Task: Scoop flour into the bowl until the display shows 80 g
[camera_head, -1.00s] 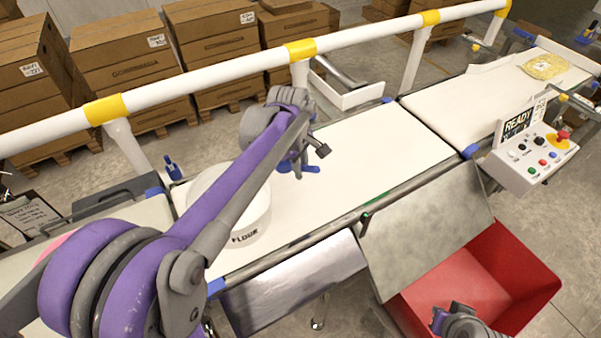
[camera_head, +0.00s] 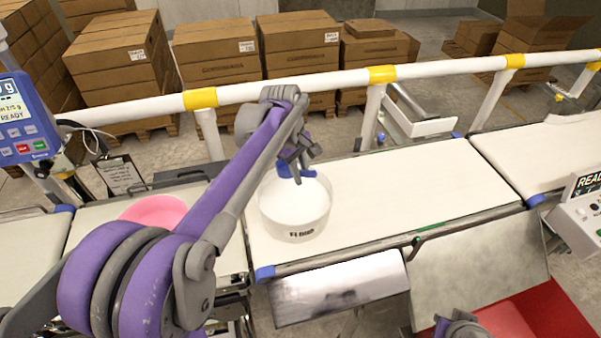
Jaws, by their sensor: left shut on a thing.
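The tub holds white flour and stands on the belt. A pink bowl (camera_head: 153,209) sits on the left belt section, partly hidden by my left arm.
A white rail (camera_head: 290,89) runs behind the belt (camera_head: 420,185). The belt right of the tub is clear. A red bin (camera_head: 540,312) is at the lower right, and a button panel (camera_head: 583,215) is at the right edge.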

